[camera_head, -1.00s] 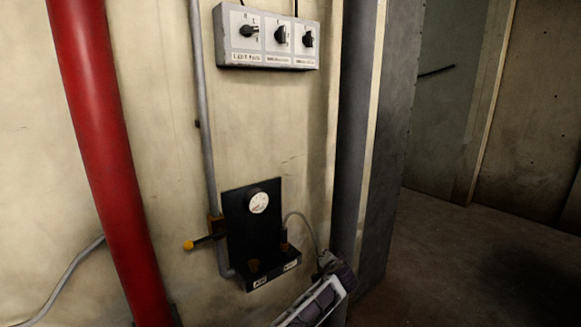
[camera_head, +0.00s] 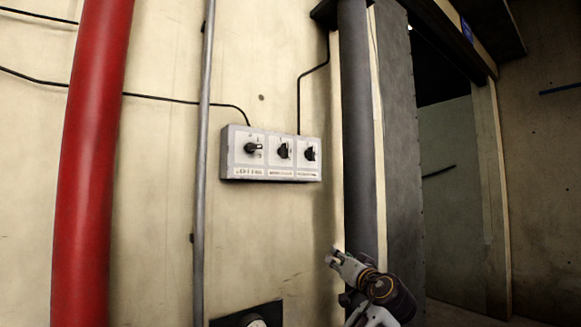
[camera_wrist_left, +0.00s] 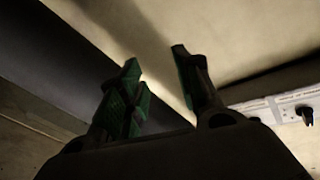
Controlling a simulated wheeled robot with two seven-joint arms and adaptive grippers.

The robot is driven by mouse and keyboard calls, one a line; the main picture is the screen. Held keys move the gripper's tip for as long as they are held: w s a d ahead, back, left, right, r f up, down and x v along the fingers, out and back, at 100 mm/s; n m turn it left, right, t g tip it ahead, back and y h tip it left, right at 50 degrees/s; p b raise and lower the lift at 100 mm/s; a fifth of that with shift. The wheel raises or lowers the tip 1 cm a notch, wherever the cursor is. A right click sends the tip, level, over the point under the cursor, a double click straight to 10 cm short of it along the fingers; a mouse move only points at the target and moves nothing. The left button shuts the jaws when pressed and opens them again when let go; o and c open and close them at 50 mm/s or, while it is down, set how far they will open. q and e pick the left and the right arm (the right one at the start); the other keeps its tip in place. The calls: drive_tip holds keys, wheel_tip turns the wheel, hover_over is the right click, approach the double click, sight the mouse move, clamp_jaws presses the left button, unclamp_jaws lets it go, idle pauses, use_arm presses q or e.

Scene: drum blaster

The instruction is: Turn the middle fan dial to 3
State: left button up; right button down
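The grey control box (camera_head: 231,168) is on the wall and carries three black dials in a row. The middle fan dial (camera_head: 283,151) sits between the left dial (camera_head: 253,147) and the right dial (camera_head: 310,153). Its number marks are too small to read. My left gripper (camera_head: 334,257) is below and right of the box, apart from it. In the left wrist view the gripper (camera_wrist_left: 158,78) has its fingers spread with nothing between them. My right gripper is not in view.
A red pipe (camera_head: 92,150) and a thin grey conduit (camera_head: 202,150) run up the wall left of the box. A dark grey post (camera_head: 358,150) stands right of it. A black panel (camera_head: 235,318) with a gauge is below. The wall directly below the box is clear.

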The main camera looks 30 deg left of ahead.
use_arm(q)
drive_tip(key=s+r+n+g+y, duration=0.1)
drive_tip(key=s+r+n+y, duration=0.15)
drive_tip(key=r, duration=0.55)
drive_tip(key=s+r+n+y, duration=0.15)
drive_tip(key=s+r, duration=0.25)
drive_tip(key=r, duration=0.4)
drive_tip(key=n+g+y, duration=0.3)
drive_tip(key=n, duration=0.2)
approach(287, 150)
drive_tip(key=v, duration=0.5)
drive_tip(key=shift+w+r, duration=0.1)
drive_tip(key=p+x, duration=0.4)
drive_tip(key=x, duration=0.7)
drive_tip(key=shift+a+r, duration=0.15)
drive_tip(key=shift+a, duration=0.1)
drive_tip(key=shift+p+x, duration=0.55)
drive_tip(key=shift+x, duration=0.5)
clamp_jaws()
